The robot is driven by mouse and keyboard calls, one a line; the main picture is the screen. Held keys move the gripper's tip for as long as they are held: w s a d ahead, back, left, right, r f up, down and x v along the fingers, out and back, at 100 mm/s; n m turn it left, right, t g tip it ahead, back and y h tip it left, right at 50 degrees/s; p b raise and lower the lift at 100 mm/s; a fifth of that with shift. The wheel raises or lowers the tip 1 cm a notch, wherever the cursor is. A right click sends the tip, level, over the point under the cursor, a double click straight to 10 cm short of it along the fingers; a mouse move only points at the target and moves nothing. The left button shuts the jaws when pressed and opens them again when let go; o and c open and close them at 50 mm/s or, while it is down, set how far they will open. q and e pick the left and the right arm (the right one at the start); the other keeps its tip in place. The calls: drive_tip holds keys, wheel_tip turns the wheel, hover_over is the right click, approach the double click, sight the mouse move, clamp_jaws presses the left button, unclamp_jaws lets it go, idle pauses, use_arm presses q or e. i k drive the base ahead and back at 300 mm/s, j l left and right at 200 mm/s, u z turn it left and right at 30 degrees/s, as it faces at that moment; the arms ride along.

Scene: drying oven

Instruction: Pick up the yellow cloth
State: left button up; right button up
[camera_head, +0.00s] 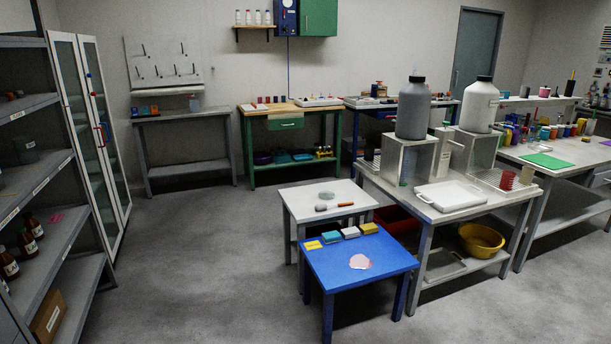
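A yellow folded cloth (369,228) lies at the back right of the low blue table (350,275). It is at the right end of a short row, beside a whitish folded cloth (350,232) and a blue one (331,237). A flat yellow piece (313,245) lies at the left end of the row; I cannot tell if it is cloth or a card. A round pinkish-white piece (360,261) lies in the middle of the table. Neither of my grippers is in view.
A small white table (300,202) stands behind the blue one. To the right is a bench (450,208) with tanks, a white tray (449,194) and a yellow basin (481,240) below. Shelves (40,165) stand at left. The floor at left and front is clear.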

sight(365, 228)
drive_tip(key=i+z, duration=0.7)
drive_tip(key=i+j+z, duration=0.1)
drive_tip(key=i+z, duration=0.2)
drive_tip(key=i+l+z, duration=0.1)
drive_tip(key=i+z, duration=0.6)
drive_tip(key=i, duration=0.2)
